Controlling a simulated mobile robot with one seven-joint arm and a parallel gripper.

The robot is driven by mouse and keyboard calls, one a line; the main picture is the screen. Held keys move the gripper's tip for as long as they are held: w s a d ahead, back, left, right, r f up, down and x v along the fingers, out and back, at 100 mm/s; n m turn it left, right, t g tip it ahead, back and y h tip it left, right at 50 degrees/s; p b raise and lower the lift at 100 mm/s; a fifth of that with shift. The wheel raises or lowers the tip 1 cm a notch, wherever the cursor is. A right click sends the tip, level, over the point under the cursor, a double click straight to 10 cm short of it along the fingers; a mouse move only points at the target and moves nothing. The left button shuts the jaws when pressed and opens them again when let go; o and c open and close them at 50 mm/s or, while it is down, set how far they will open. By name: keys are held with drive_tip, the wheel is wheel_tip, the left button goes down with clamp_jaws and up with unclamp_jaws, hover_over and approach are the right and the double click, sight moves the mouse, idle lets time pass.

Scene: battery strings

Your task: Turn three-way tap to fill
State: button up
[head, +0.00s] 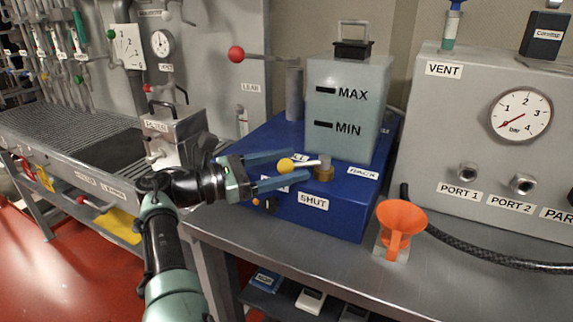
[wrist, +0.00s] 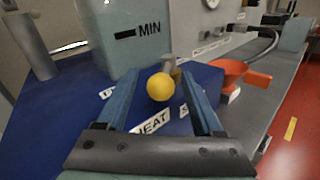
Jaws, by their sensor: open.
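The three-way tap (head: 324,171) has a brass body on top of the blue base (head: 345,215). Its lever ends in a yellow ball (head: 286,165) and points left in the head view, toward my gripper. Labels around it read SHUT (head: 313,202) and BACK (head: 363,172); another is partly hidden by my fingers. My gripper (head: 284,169) is open, with its blue fingers on either side of the yellow ball. In the wrist view the ball (wrist: 160,87) sits between the fingertips; I cannot tell whether either finger touches it.
A grey tank (head: 347,137) marked MAX and MIN stands behind the tap. An orange funnel (head: 401,222) stands to the right on the grey bench (head: 460,275). A grey gauge panel (head: 450,135) with ports is at the right. A red-ball lever (head: 236,54) is at the back left.

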drive_tip(key=v, duration=1.3)
